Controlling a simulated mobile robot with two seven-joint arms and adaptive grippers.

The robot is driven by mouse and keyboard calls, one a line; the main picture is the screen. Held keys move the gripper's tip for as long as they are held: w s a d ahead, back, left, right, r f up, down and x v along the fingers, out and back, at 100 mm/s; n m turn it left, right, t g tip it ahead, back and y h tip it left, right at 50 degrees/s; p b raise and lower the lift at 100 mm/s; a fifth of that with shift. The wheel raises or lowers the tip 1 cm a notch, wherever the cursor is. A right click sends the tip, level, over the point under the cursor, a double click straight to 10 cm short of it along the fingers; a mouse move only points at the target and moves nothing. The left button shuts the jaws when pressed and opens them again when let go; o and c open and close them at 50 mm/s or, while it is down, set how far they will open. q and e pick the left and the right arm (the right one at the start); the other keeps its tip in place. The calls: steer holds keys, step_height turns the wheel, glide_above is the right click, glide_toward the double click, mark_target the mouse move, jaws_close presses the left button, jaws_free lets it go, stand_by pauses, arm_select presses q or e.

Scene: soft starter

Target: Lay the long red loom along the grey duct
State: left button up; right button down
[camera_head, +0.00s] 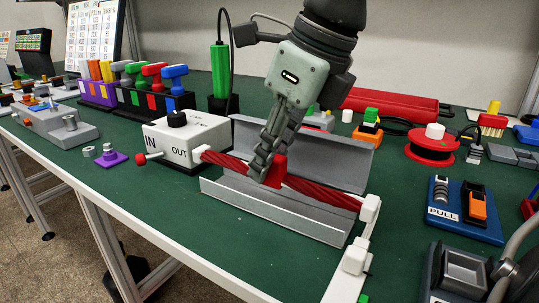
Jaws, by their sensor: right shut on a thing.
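The long red loom (322,193) is a thick twisted red cable with a red block near its middle. It runs left to right above or between the walls of the grey duct (268,211), an open trough. I cannot tell whether it touches the duct floor. Its left end meets a white piece by the IN/OUT box; its right end reaches a white piece (370,206) past the duct. My right gripper (263,170) comes down from above and is shut on the loom at the red block, hiding part of it. My left gripper is not in view.
The white IN/OUT box (185,140) stands left of the duct. A white part (353,258) lies at the right near the front edge. A green-handled tool (220,72) stands behind. A red spool (432,147) and the blue PULL block (464,210) are to the right.

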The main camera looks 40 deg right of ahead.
mark_target(285, 178)
steer(key=shift+b, duration=0.7)
stand_by(1.6)
steer(key=shift+a+f+b, duration=0.1)
steer(key=shift+f+b, duration=1.2)
steer(key=shift+b, duration=0.15)
steer(key=c, duration=1.3)
jaws_free()
steer(key=shift+s, duration=0.1)
steer(key=shift+o, duration=0.2)
steer(key=v, duration=0.7)
steer(key=shift+s+a+r, duration=0.1)
steer(key=shift+a+r, duration=0.15)
steer(key=shift+s+d+r, duration=0.1)
steer(key=shift+s+r, duration=0.05)
steer(key=shift+r, duration=0.2)
